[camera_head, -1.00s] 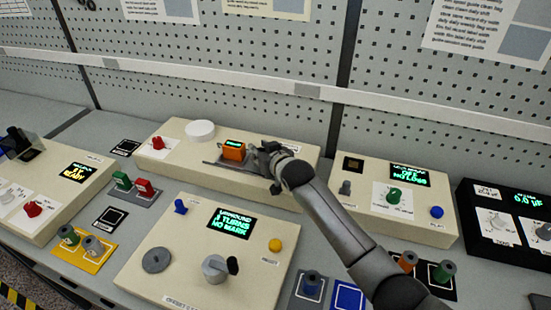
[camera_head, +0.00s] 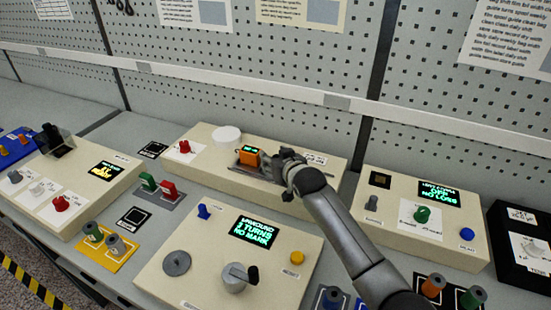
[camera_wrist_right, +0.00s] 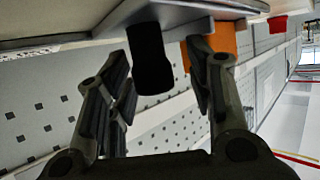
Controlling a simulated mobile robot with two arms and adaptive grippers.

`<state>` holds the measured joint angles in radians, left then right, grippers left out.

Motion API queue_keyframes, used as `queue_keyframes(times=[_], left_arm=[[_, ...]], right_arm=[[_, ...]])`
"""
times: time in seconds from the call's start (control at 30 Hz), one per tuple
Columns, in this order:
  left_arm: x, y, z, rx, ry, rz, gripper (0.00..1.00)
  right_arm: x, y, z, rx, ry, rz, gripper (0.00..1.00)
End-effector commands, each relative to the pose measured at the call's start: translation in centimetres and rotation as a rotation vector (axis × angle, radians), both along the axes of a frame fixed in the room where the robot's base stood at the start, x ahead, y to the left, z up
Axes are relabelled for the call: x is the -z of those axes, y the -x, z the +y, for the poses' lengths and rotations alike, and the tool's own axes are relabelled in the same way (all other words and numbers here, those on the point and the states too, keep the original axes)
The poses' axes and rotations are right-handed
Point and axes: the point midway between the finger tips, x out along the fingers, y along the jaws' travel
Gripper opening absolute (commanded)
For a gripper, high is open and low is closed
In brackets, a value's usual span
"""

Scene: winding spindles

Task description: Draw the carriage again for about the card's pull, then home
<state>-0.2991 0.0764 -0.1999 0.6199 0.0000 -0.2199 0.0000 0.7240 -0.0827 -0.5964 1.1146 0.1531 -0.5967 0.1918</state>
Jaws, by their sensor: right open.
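The orange carriage (camera_head: 249,157) sits on a dark rail in the long cream box (camera_head: 190,165) at the back, with a small lit readout on top. In the right wrist view the carriage (camera_wrist_right: 222,42) shows behind a black handle (camera_wrist_right: 150,58). My right gripper (camera_head: 276,164) is at the carriage's right side. In the wrist view its open fingers (camera_wrist_right: 160,85) stand on either side of the black handle, with a gap visible at its left; contact on the right is unclear. My left gripper is not in view.
A cream box with a crank (camera_head: 238,277) and a green readout (camera_head: 252,231) stands in front. A white disc (camera_head: 227,136) and red knob (camera_head: 184,147) are left of the carriage. Another readout box (camera_head: 423,215) stands right. My right arm crosses between the boxes.

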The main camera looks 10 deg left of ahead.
Motion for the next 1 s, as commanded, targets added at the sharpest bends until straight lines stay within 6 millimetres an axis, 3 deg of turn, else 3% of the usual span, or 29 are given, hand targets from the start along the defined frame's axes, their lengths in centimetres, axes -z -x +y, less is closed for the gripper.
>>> queue_keyframes(times=[0.27,1.0], left_arm=[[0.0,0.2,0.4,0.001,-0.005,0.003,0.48],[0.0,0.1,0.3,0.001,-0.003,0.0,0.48]], right_arm=[[-0.3,0.9,-0.5,0.0,-0.001,0.0,0.48],[-4.0,8.7,-4.4,0.0,0.0,-0.001,0.48]])
